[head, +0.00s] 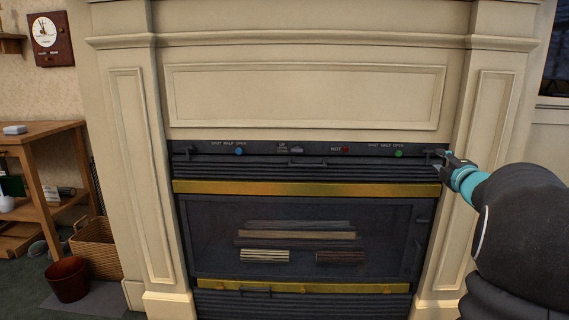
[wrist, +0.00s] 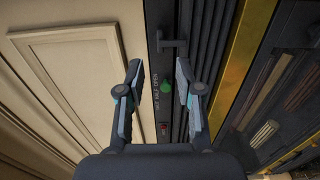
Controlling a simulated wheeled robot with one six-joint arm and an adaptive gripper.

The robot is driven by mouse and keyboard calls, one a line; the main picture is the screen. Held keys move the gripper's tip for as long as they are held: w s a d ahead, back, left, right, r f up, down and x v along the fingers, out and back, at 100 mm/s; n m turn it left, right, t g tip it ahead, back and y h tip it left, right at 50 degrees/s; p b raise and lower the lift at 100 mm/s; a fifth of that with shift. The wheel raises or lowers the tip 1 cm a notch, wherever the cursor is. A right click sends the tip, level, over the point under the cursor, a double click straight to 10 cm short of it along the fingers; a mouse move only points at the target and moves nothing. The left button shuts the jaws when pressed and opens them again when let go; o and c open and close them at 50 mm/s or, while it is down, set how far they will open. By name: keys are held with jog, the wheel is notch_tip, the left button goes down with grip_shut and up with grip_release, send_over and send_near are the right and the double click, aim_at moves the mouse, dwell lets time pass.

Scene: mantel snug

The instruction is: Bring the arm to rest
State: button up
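My gripper (head: 451,163) is at the right end of the dark control strip (head: 315,150) on the fireplace, with my arm reaching in from the right. In the wrist view my gripper (wrist: 160,95) has its two fingers spread wide, with nothing between them. Beyond the fingertips is a small dark T-shaped handle (wrist: 172,44), apart from the fingers as far as I can tell. A green knob (wrist: 166,87) shows behind the gap. In the head view the fingertips are small and close to the strip's right-hand handle (head: 434,152).
The cream mantel (head: 305,95) surrounds a dark glass-fronted firebox (head: 215,225) with brass trim (head: 305,188). A wooden shelf unit (head: 40,170), a wicker basket (head: 95,247) and a dark red bucket (head: 67,279) stand at left. Open space lies before the fireplace.

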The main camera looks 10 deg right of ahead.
jog(key=s+d+f+m+g+h, duration=0.5)
jog(key=s+f+m+g, duration=0.35)
jog(key=f+m, duration=0.25)
jog(key=s+a+f+m+g+y+p, duration=0.1)
jog(key=s+a+m+g+y+p, duration=0.15)
jog(key=s+a, duration=0.55)
jog(key=s+a+f+m+g+y+p, duration=0.1)
jog(key=s+a+m+y+p, duration=0.2)
jog(key=a, duration=1)
jog(key=s+a+f+m+g+y+p, duration=0.1)
jog(key=s+a+m+g, duration=0.1)
jog(key=s+a, duration=0.65)
jog(key=s+a+r+n+t+y+p, duration=0.1)
jog(key=s+a+r+p, duration=0.1)
jog(key=a, duration=0.6)
jog(key=s+a+r+n+t+y+p, duration=0.1)
jog(key=s+a+r+n+p, duration=0.1)
jog(key=a+r, duration=0.3)
jog(key=s+a, duration=0.1)
jog(key=a, duration=0.2)
jog(key=shift+s+a, duration=0.15)
jog(key=shift+a, duration=0.15)
jog(key=shift+r+y, duration=0.1)
jog(key=shift+y, duration=0.15)
